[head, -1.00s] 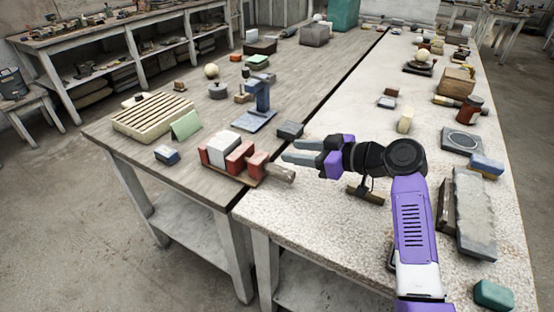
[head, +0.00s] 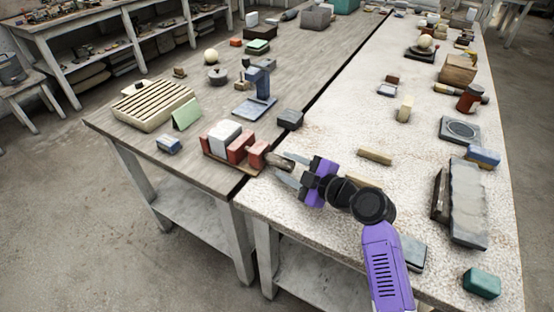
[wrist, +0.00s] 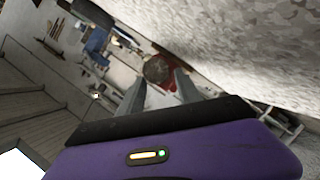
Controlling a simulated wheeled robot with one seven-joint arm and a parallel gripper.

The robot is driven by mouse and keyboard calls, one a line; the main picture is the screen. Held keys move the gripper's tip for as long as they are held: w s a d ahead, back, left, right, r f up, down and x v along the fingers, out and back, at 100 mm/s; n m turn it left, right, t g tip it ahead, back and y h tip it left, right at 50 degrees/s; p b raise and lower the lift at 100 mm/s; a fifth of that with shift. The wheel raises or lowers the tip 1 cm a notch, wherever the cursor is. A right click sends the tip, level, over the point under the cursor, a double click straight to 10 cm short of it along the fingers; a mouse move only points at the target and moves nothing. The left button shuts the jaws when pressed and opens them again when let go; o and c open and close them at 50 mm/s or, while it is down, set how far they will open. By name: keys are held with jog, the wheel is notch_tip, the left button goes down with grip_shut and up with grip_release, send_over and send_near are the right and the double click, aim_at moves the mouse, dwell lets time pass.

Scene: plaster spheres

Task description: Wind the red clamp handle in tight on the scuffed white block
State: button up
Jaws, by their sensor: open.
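The clamp stands on the near end of the wooden table, with red blocks (head: 240,148) along a thin wooden base. The scuffed white block (head: 224,134) sits between its red jaws. The clamp's handle (head: 278,159) is a brown-grey cylinder at the right end, pointing towards my gripper. My gripper (head: 282,168) is open, its grey fingers pointing left at the handle. In the wrist view the handle's round end (wrist: 158,68) shows between and beyond the fingertips (wrist: 157,85), with red behind it. I cannot tell whether the fingers touch it.
A dark block (head: 290,119) lies behind the handle, near the gap between the tables. A blue clamp-like stand (head: 256,100) and a green wedge (head: 187,115) are farther back.

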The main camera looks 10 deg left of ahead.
aim_at(278, 161)
jog(key=shift+x, duration=2.4)
grip_shut()
jog(key=shift+m, duration=0.3)
jog(key=m+g+b, duration=0.2)
jog(key=shift+w+f+m+b, duration=0.1)
jog(key=shift+f+m+b, duration=0.05)
jog(key=shift+m+b, duration=0.2)
jog(key=m+g+y+b, duration=0.1)
jog(key=m+g+b, duration=0.2)
jog(key=m+b, duration=0.1)
jog(key=m+g+y+b, duration=0.1)
jog(key=m+g+b, duration=0.1)
jog(key=m, duration=0.1)
jog(key=shift+w+d+b, duration=0.1)
jog(key=shift+b, duration=0.3)
jog(key=m+g+y+b, duration=0.1)
jog(key=m+g+b, duration=0.1)
jog(key=m+b, duration=0.1)
jog(key=shift+m, duration=0.25)
